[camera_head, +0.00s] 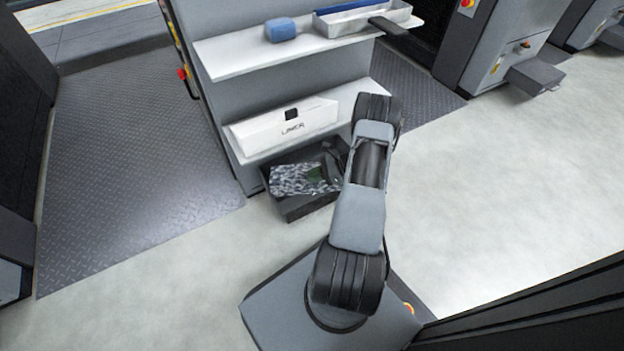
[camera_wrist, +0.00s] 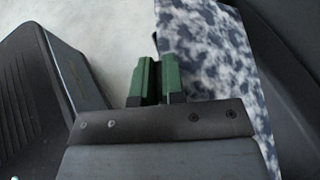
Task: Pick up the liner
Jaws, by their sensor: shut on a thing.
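The liner looks to be the flat grey-and-white mottled piece (camera_head: 298,180) in the black bin on the floor. In the wrist view the mottled piece (camera_wrist: 215,50) stands edge-on along the right of the fingers. My gripper (camera_head: 317,174) reaches down into the bin at the piece's right end. Its green fingers (camera_wrist: 156,82) are closed at the near edge of the piece, with the right finger in front of the mottled face. The exact contact between the fingers is hidden.
The black bin (camera_head: 293,211) sits under a shelf unit; its wall is close to the piece. A white lettered box (camera_head: 285,128) lies on the lower shelf (camera_head: 350,97). A blue block (camera_head: 280,30) and a tray (camera_head: 352,24) are on the upper shelf. Floor at right is clear.

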